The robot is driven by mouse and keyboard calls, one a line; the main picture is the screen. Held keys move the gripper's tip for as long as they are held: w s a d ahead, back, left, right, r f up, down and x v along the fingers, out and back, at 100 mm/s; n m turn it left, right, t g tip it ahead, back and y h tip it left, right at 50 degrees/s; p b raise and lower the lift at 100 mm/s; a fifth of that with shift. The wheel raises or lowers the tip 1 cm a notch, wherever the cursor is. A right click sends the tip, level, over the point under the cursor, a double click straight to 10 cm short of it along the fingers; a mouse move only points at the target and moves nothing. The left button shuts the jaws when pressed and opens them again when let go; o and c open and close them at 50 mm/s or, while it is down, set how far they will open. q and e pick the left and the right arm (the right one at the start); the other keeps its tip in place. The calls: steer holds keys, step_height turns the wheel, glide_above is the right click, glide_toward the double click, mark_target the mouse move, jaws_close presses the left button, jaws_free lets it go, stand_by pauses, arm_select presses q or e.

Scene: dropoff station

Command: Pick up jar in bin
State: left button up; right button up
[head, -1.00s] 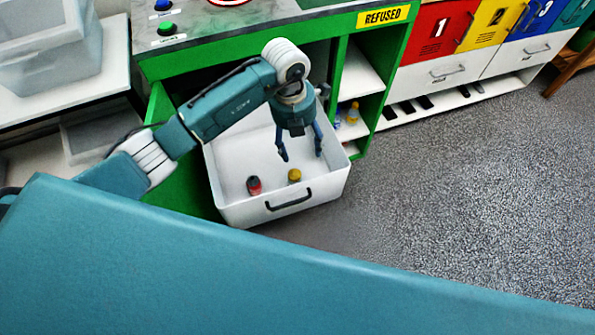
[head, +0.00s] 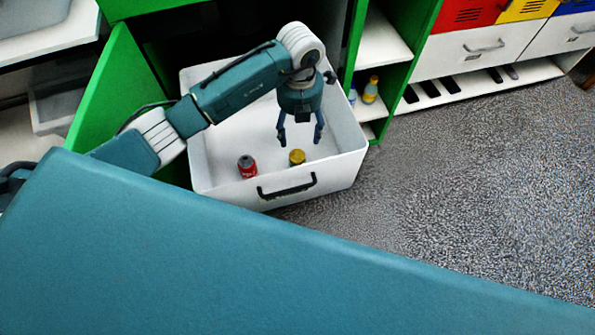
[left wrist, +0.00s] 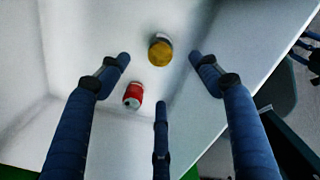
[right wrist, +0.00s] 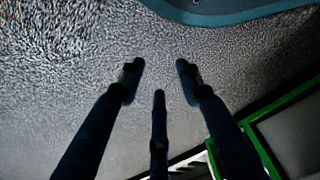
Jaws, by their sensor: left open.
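My left gripper (head: 300,142) points down over the bin. In the head view its fingertips appear just above the jar. It is open, and its fingers (left wrist: 160,75) hold nothing. My right gripper (right wrist: 158,80) shows only in the right wrist view, with its fingers spread and empty above the grey floor.
A red can (head: 247,167) stands in the bin left of the jar. The bin has a black handle (head: 287,187) on its front. A green cabinet (head: 395,95) with bottles on a shelf (head: 371,90) stands to the right. Open grey floor (head: 450,170) lies right of the bin.

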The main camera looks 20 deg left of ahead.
mark_target(297, 155)
arm_select(q)
step_height(297, 155, down, 2)
steer(key=shift+f+b, duration=0.2)
steer(key=shift+b, duration=0.25)
step_height(297, 155, down, 5)
steer(key=shift+f+b, duration=0.1)
steer(key=shift+b, duration=0.2)
steer(key=f, duration=0.4)
steer(key=shift+s+a+b, duration=0.15)
steer(key=shift+s+b, duration=0.15)
steer(key=shift+b, duration=0.1)
steer(key=shift+f, duration=0.55)
arm_select(e)
steer(key=w+r, duration=0.3)
steer(key=r, duration=0.2)
steer(key=shift+w+a+r, duration=0.2)
steer(key=shift+w+r, duration=0.15)
steer(key=shift+w, duration=0.05)
arm_select(q)
steer(key=c, duration=1.3)
steer(key=shift+r, duration=0.1)
steer(key=shift+c, duration=0.2)
